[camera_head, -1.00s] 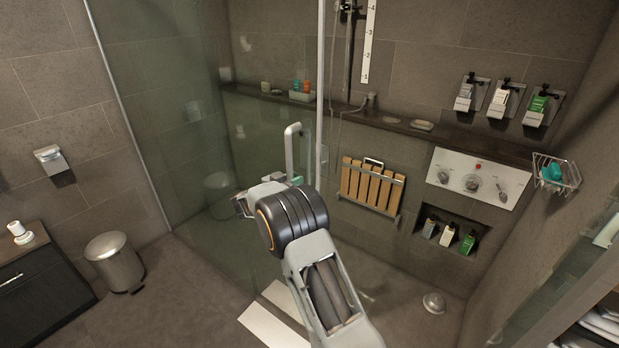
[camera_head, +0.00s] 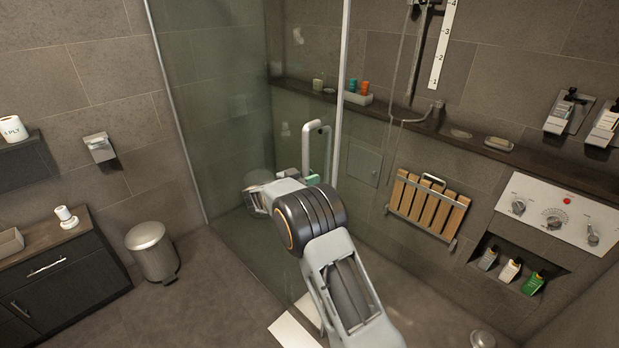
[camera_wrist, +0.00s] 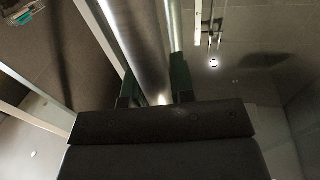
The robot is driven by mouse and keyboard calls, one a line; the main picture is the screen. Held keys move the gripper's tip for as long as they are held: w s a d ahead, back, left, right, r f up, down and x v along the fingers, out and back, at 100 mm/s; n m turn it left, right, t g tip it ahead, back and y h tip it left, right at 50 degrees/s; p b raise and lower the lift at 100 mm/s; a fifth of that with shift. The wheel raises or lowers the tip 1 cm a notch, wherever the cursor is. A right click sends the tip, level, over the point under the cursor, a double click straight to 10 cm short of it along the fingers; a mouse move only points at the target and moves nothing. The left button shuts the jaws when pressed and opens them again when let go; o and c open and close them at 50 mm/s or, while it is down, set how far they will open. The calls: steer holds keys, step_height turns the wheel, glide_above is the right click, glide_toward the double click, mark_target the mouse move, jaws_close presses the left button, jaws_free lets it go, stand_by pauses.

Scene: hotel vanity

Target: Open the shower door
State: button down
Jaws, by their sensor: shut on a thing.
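The shower door (camera_head: 296,62) is a clear glass panel with an upright metal edge strip, right of centre in the head view. Its handle (camera_head: 307,150) is a pale upright bar with a bent top, just left of that strip. My gripper (camera_wrist: 154,88) is shut on the handle, a shiny metal bar (camera_wrist: 146,38) that runs between its two dark green fingers in the wrist view.
Inside the shower are a folded wooden seat (camera_head: 428,208), a control panel (camera_head: 549,217) and a dark ledge (camera_head: 470,136). A metal bin (camera_head: 153,250) and a dark cabinet (camera_head: 62,275) stand at the left. The floor (camera_head: 205,305) between bin and door is clear.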

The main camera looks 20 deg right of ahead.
steer(key=c, duration=1)
jaws_free()
steer(key=shift+o, duration=0.2)
steer(key=shift+a, duration=0.1)
steer(key=b+v, duration=0.3)
steer(key=v, duration=1)
steer(key=shift+a+r, duration=0.15)
steer(key=shift+a, duration=0.25)
steer(key=shift+s, duration=0.1)
